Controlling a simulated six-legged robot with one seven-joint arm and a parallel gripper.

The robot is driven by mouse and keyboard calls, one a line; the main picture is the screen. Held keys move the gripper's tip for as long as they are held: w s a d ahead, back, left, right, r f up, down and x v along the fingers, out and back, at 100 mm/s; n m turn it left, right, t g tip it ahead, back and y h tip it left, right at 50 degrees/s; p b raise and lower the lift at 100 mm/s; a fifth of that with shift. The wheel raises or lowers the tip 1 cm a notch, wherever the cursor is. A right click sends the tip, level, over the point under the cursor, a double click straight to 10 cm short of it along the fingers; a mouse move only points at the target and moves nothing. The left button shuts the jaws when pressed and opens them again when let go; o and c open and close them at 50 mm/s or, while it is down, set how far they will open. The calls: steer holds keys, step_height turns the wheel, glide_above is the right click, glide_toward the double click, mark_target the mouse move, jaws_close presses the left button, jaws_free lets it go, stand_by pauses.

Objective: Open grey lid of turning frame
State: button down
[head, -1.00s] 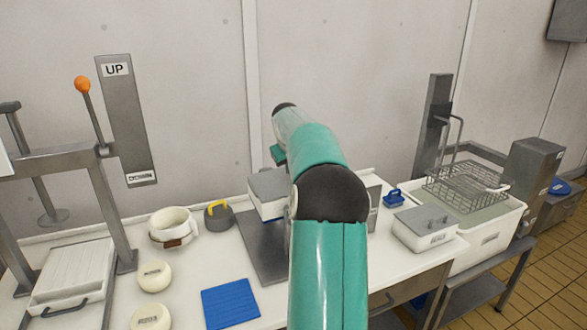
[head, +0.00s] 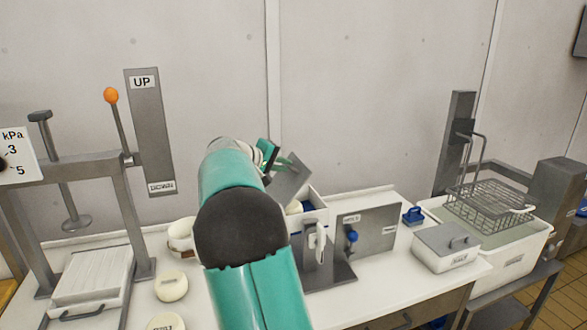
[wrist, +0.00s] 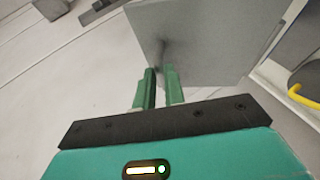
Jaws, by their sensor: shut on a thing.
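The grey lid (head: 291,178) is tilted up steeply above a white box (head: 316,214) on the turning frame (head: 322,270). The box's open top shows, with something pale and something blue inside. My gripper (head: 286,160) is at the lid's upper part, left of the box. In the wrist view, the green fingers (wrist: 159,84) are close together at a small knob or handle on the face of the lid (wrist: 215,45). My arm hides part of the bench to the left of the frame.
A grey plate with a blue knob (head: 352,236) stands right of the box. A lidded white container (head: 446,246) and a wire basket (head: 490,197) are further right. A press (head: 120,180) with an orange-knobbed lever and pale round cheeses (head: 171,286) are left.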

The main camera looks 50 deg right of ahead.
steer(key=w+a+f+n+g+h, duration=0.1)
steer(key=w+a+f+n+h, duration=0.2)
steer(key=w+a+h, duration=0.3)
steer(key=shift+a+n+h, duration=0.5)
steer(key=shift+a+h, duration=1.1)
steer(key=shift+a, duration=0.55)
steer(key=c, duration=1.5)
jaws_free()
steer(key=shift+f, duration=0.1)
steer(key=v, duration=1.3)
steer(key=shift+a+f, duration=0.15)
steer(key=shift+a, duration=0.2)
